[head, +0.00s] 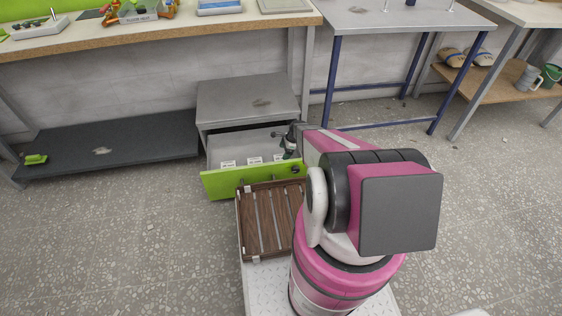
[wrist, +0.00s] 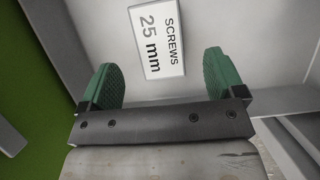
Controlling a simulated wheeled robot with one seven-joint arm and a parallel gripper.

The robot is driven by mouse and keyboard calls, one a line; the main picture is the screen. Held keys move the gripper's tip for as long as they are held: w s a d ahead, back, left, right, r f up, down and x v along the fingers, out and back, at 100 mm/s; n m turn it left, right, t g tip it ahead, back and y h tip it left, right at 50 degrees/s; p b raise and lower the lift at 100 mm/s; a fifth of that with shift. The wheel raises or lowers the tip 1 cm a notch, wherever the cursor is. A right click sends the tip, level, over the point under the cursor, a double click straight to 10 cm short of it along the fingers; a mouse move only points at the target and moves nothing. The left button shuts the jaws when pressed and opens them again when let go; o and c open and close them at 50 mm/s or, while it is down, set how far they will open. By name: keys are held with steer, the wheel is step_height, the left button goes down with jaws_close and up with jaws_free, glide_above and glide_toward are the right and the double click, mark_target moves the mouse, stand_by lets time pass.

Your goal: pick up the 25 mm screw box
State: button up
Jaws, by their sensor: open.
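A white label reading "SCREWS 25 mm" (wrist: 157,40) shows in the wrist view, on a pale grey surface inside the drawer. I cannot make out the edges of the box it belongs to. My gripper (wrist: 165,78) is open, with its two green fingers apart and the label beyond them, roughly between the tips. Nothing is held. In the head view my gripper (head: 289,149) is at the right end of the open drawer (head: 222,183), which has a green front. Several small white labels stand in a row in the drawer; their text is too small to read there.
The grey cabinet (head: 235,97) stands just behind the open drawer. A brown slatted wooden tray (head: 265,220) lies in front of it. A workbench (head: 180,32) is above at the left, and a blue-legged table (head: 400,20) stands to the right. The floor at the left is clear.

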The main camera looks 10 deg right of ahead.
mark_target(281, 157)
steer(key=shift+x, duration=3.7)
steer(key=shift+d+f, duration=0.1)
steer(key=shift+f, duration=0.15)
steer(key=c, duration=1.2)
